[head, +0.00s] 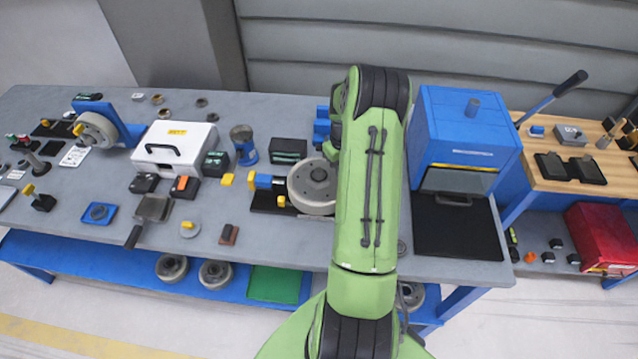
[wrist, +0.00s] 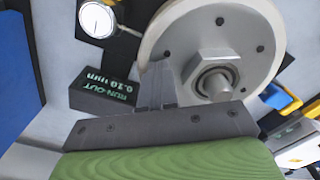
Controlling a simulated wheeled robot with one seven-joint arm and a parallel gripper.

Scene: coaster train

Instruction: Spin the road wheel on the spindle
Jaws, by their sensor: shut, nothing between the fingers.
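The road wheel (head: 312,185) is a pale grey disc on the bench, left of my arm, which hides its right part. In the wrist view the wheel (wrist: 215,45) fills the upper right, with a hex nut and spindle end (wrist: 214,80) at its centre and small dark holes around it. My gripper (wrist: 158,72) is shut and empty, its fingers overlapping the wheel's lower left rim in that view. I cannot tell whether they touch it.
A blue machine (head: 465,130) stands right of my arm. A white case (head: 175,148) and small tools lie to the left.

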